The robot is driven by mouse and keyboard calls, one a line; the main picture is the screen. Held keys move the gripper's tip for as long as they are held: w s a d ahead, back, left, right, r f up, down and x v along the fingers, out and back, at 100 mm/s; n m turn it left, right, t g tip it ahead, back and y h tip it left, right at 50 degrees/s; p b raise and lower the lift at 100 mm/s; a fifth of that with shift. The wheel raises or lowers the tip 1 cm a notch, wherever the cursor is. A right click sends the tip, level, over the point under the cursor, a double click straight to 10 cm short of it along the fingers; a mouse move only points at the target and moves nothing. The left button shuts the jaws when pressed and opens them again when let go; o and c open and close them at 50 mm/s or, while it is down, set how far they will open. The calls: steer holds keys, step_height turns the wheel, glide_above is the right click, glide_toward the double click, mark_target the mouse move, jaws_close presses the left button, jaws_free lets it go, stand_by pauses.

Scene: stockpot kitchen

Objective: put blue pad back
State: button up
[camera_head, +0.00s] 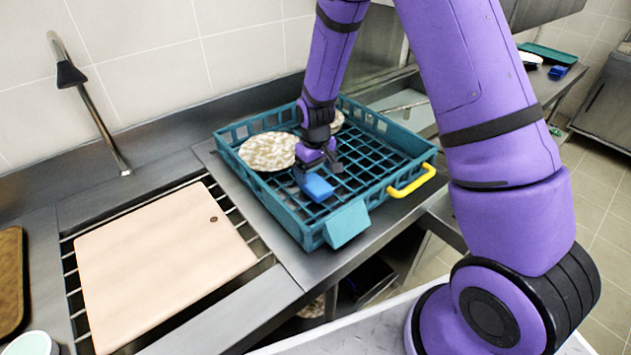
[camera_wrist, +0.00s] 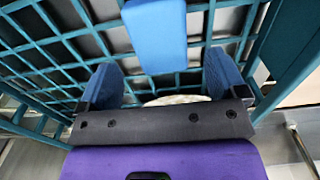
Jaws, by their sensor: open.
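The blue pad (camera_head: 318,187) is a small bright blue block inside the teal crate (camera_head: 347,222), in its front middle part. My gripper (camera_head: 318,165) is down inside the crate, just behind and above the pad, and partly covers it. In the wrist view the pad (camera_wrist: 155,35) lies over the crate's grid floor, beyond the fingertips and roughly centred between them. The open gripper (camera_wrist: 162,75) shows a dark blue finger on each side, with nothing held between them. Whether a finger touches the pad cannot be told.
A speckled round plate (camera_head: 267,151) sits in the crate to the left. The crate has a yellow handle (camera_head: 411,181) at right. A cutting board (camera_head: 160,258) covers the rack at left. A faucet (camera_head: 95,110) stands behind. Another blue item (camera_head: 557,72) lies far right near a green tray (camera_head: 549,53).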

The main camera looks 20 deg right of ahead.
step_height(320, 180, up, 7)
step_height(320, 180, up, 12)
steer(key=m+t, duration=0.1)
glide_above(316, 183)
steer(key=s+d, duration=0.2)
steer(key=s, duration=0.2)
steer(key=s+d+r+t, duration=0.2)
steer(key=s+r, duration=0.5)
steer(key=r, duration=0.2)
steer(key=s+d+r+m+t, duration=0.1)
steer(key=s+r, duration=0.3)
steer(key=s, duration=0.5)
steer(key=s+d+r+m+t, duration=0.1)
steer(key=s+r, duration=0.3)
steer(key=s, duration=0.5)
steer(key=shift+d+m, duration=0.3)
steer(key=shift+d, duration=0.1)
steer(key=shift+r, duration=0.1)
